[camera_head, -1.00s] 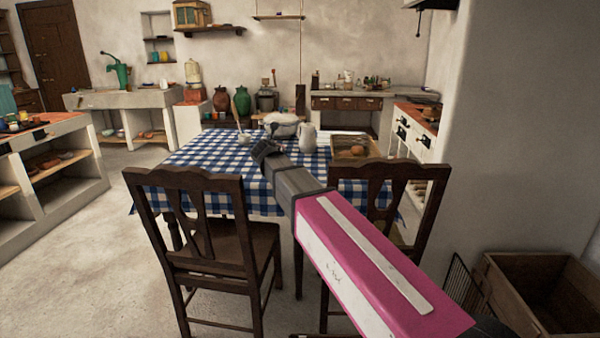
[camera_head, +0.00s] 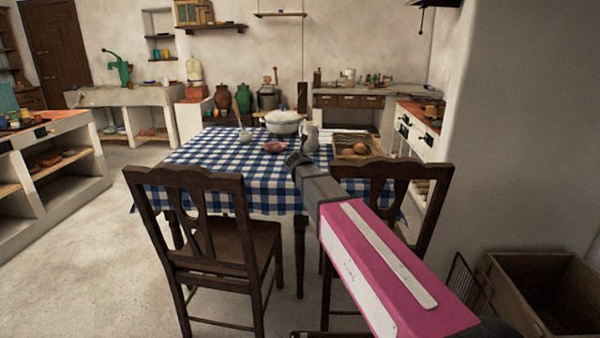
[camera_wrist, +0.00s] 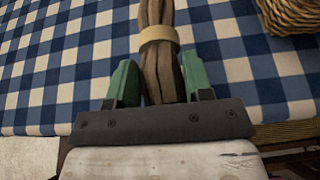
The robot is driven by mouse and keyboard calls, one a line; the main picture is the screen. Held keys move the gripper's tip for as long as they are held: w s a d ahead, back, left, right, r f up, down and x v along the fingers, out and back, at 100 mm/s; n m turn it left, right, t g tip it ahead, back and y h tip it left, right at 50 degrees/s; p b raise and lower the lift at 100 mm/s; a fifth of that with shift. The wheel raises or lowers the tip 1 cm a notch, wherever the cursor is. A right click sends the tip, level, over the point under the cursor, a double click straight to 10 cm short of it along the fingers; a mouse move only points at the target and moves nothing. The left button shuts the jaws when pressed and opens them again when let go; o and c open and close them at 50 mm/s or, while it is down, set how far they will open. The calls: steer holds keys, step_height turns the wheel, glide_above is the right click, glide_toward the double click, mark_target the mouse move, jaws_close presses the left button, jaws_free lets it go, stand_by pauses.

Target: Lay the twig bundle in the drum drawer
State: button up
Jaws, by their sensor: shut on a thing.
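The twig bundle (camera_wrist: 158,60) is brown with a pale band around it. In the wrist view it stands between the two green fingers of my gripper (camera_wrist: 160,84), which is shut on it. The bundle's far end runs out of the top of that view. In the head view my gripper (camera_head: 297,160) is over the near part of the checked table, and the bundle cannot be made out there. I cannot tell which drawer is the drum drawer; shut-looking wooden drawer fronts (camera_head: 345,102) show under the back counter.
The table with its blue checked cloth (camera_head: 215,165) holds a white tureen (camera_head: 284,124), a pink dish (camera_head: 274,147), a white jug (camera_head: 309,138) and a wicker tray (camera_head: 342,153). Two chairs (camera_head: 205,245) stand at its near side. Open floor (camera_head: 90,270) lies at left.

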steer(key=shift+f, duration=1.8)
steer(key=shift+f, duration=0.15)
steer(key=o, duration=0.9)
steer(key=shift+o, duration=0.2)
steer(key=shift+r, duration=0.2)
